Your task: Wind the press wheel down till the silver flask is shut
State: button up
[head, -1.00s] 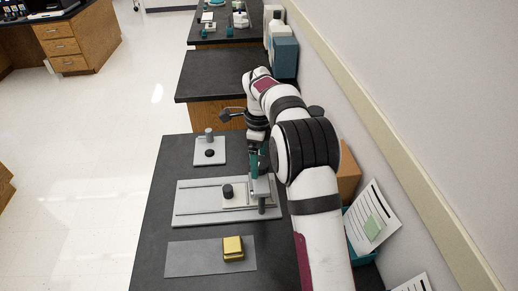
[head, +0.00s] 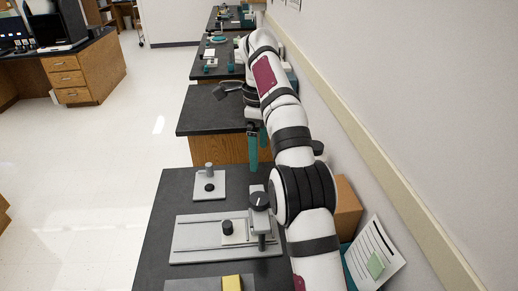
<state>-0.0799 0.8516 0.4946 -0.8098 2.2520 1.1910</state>
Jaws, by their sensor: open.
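The press stands on a pale grey railed base plate (head: 195,238) on the near bench. Its dark round wheel (head: 259,200) with a light pointer mark tops the grey press head. A small pale block (head: 237,239) with a black knob (head: 227,227) sits on the rail beside the press post. A silver upright cylinder (head: 209,169) stands on a separate small plate behind. I cannot tell which of these is the silver flask, or whether it is shut. My gripper (head: 258,153), with teal fingers, is open and empty, pointing down above and beyond the wheel, apart from it.
A yellow block (head: 232,283) lies on a grey plate at the front edge of view. A cardboard box (head: 346,208) and papers (head: 374,262) are by the wall at right. A gap separates this bench from the one behind. The bench's left part is clear.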

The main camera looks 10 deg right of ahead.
aim_at(260, 199)
notch_tip(260, 199, down, 16)
jog(key=n, duration=3)
jog(key=shift+d+f+n, duration=0.1)
jog(key=shift+f+n, duration=0.05)
jog(key=shift+n, duration=0.25)
